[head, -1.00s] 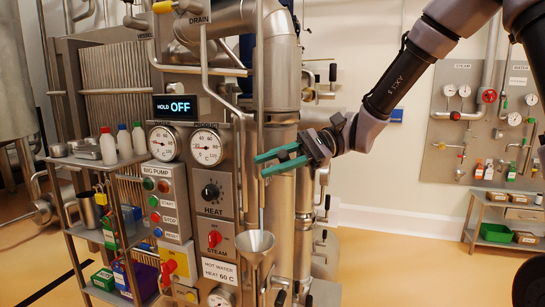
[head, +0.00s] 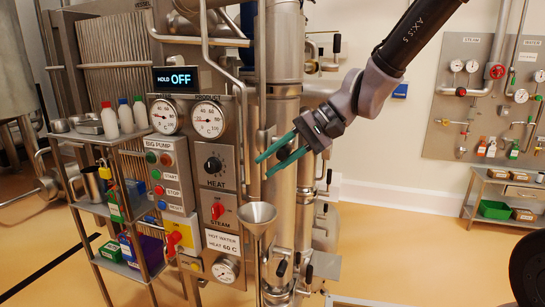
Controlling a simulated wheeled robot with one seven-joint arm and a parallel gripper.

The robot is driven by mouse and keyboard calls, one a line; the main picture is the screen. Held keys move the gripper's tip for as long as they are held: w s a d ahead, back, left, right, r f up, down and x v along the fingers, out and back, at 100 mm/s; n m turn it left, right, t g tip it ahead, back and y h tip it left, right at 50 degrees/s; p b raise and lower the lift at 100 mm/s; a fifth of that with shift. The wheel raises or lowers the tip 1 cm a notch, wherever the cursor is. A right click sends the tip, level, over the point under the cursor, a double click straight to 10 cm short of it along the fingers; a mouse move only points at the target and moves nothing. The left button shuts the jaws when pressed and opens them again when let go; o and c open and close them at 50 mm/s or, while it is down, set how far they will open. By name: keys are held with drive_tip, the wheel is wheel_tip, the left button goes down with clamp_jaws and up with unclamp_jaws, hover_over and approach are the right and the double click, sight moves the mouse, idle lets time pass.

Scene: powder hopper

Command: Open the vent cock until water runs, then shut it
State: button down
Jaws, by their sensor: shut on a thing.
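My gripper (head: 274,158) is at the end of my arm, with green fingers pointing left toward the front pipework. Its two fingers show a narrow gap. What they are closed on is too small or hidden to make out. A steel funnel (head: 257,216) stands below and left of the fingers, with a thin upright pipe (head: 262,80) above it. No running water can be seen at the funnel. I cannot pick out the vent cock for certain; several dark-handled valves sit on the pipework, one at the lower right of the funnel (head: 282,268).
A control panel (head: 217,165) with gauges and red knobs stands left of my gripper; its display (head: 180,80) reads HOLD OFF. A shelf cart (head: 100,207) with bottles is at the far left. A wall board (head: 483,90) and side table (head: 508,197) are at the right. Floor between is clear.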

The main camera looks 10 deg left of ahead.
drive_tip(key=shift+d+f, duration=0.2)
drive_tip(key=shift+f, duration=0.35)
drive_tip(key=c, duration=0.7)
unclamp_jaws()
drive_tip(key=shift+o, duration=0.2)
drive_tip(key=shift+a, duration=0.1)
drive_tip(key=v, duration=1.1)
drive_tip(key=shift+s, duration=0.15)
